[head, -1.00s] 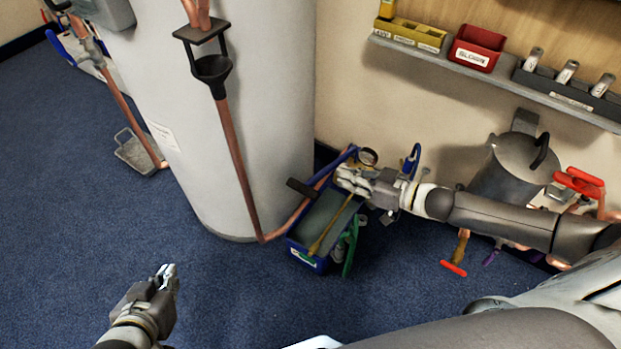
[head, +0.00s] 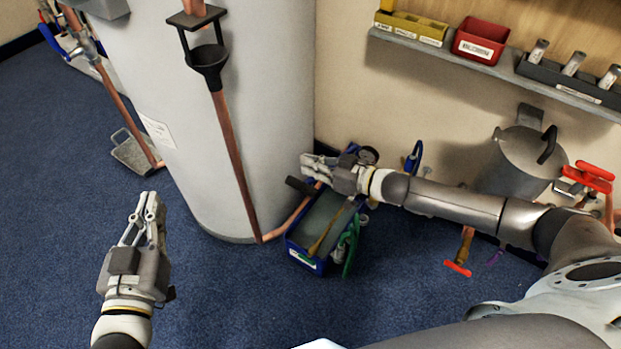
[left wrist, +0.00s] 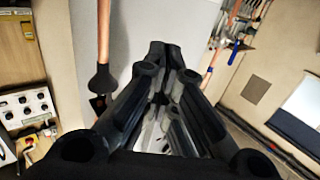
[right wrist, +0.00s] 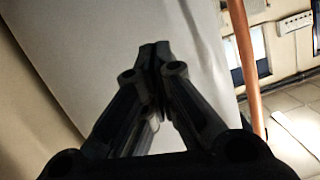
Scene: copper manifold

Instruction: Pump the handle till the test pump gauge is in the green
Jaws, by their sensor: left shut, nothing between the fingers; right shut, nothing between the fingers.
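The test pump is a blue open box (head: 310,262) on the floor beside the white cylinder. Its handle has a black grip (head: 300,187) sticking out to the left at the box's far end. The round gauge (head: 368,155) sits at the far right end; its face is too small and oblique to read. My right gripper (head: 305,164) is shut and empty, above and just beyond the black grip in the head view; I cannot tell whether they touch. It hides part of the handle's lever. My left gripper (head: 151,200) is shut and empty, over the carpet left of the cylinder.
The large white cylinder (head: 265,110) stands close left of the pump, with a copper pipe (head: 236,160) down its front. A steel pot (head: 522,160) and red-handled valves (head: 590,175) are at the right wall. Blue carpet (head: 225,290) in front is clear.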

